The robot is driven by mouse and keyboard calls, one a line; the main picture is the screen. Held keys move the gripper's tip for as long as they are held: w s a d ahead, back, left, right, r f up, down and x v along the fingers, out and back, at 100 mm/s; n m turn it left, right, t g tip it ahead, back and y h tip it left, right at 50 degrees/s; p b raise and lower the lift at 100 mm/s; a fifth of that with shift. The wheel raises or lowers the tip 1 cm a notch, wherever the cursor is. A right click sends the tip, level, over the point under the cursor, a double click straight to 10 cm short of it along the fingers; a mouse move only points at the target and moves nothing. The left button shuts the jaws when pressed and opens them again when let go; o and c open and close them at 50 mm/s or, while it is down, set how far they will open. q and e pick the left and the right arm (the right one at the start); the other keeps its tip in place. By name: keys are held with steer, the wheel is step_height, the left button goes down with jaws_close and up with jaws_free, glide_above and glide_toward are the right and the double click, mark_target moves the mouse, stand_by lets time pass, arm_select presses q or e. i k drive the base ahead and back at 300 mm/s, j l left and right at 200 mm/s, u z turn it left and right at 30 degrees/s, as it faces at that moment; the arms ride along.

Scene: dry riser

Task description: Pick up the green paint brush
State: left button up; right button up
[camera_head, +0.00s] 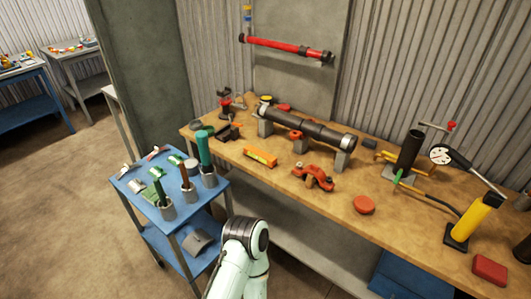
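On the blue cart (128,184) at left, a green handle (160,191) stands upright in a metal cup (168,212). Several smaller green and pale tools (176,159) lie on the cart's top. Which of these is the green paint brush I cannot tell for sure at this size. A pale arm link of mine with a black joint shows at the bottom middle, right of the cart and apart from the cups. Neither gripper shows.
A cup with a brown-handled tool (189,170) stands between the green ones. The wooden workbench (300,205) right of the cart holds a dark pipe (310,128), an orange level (260,156), an orange clamp (314,177) and a yellow cylinder (474,218). Open floor (60,230) lies left of the cart.

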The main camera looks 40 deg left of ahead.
mark_target(157, 184)
steer(key=u, duration=2.45)
steer(key=z, duration=2.7)
steer(key=u, duration=2.7)
